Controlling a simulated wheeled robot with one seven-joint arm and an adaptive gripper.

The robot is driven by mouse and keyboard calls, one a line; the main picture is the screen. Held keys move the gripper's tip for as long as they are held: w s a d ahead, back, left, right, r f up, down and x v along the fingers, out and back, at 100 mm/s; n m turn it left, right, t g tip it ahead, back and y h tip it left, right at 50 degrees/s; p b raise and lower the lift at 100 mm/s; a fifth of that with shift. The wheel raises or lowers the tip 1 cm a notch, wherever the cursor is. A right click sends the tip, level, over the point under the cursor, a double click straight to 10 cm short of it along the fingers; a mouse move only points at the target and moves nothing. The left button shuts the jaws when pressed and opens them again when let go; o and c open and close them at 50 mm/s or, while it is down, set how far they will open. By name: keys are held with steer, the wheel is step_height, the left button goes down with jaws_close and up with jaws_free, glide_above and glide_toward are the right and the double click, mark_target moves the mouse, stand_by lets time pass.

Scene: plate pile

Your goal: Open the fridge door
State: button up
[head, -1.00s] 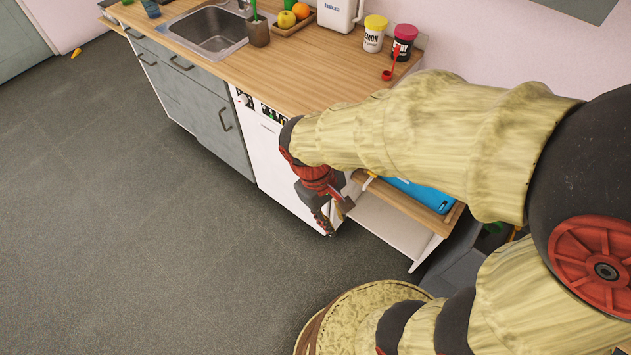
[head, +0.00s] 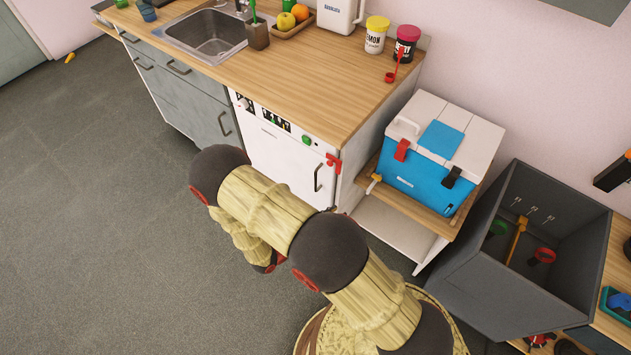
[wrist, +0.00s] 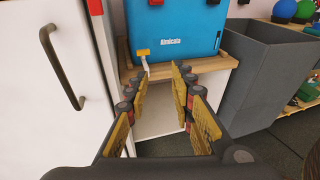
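The white fridge door (head: 280,152) is under the wooden counter and looks shut. It has a dark vertical bar handle (head: 318,177) near its right edge and a red latch piece (head: 333,162) at the upper right corner. In the wrist view the fridge door (wrist: 25,120) is at the left, with the handle (wrist: 62,68) left of my gripper and apart from it. My gripper (wrist: 160,82) is open and empty, its fingers pointing toward the low shelf beside the fridge. In the head view the gripper is hidden behind my arm.
A blue and white cooler (head: 425,165) sits on a low wooden-topped shelf (head: 400,199) right of the fridge. A grey bin (head: 480,292) stands further right. The floor (head: 90,220) in front of the fridge is clear at the left.

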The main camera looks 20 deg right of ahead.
steer(key=w+a+f+n+t+y, duration=0.2)
steer(key=w+a+n+t, duration=0.2)
steer(key=w+t, duration=0.15)
steer(key=r+t+y+b, duration=0.1)
steer(key=t+b, duration=0.1)
glide_above(316, 191)
steer(key=shift+w+n, duration=0.3)
steer(key=shift+n, duration=0.1)
steer(key=shift+c, duration=0.7)
steer(key=c, duration=0.4)
jaws_close()
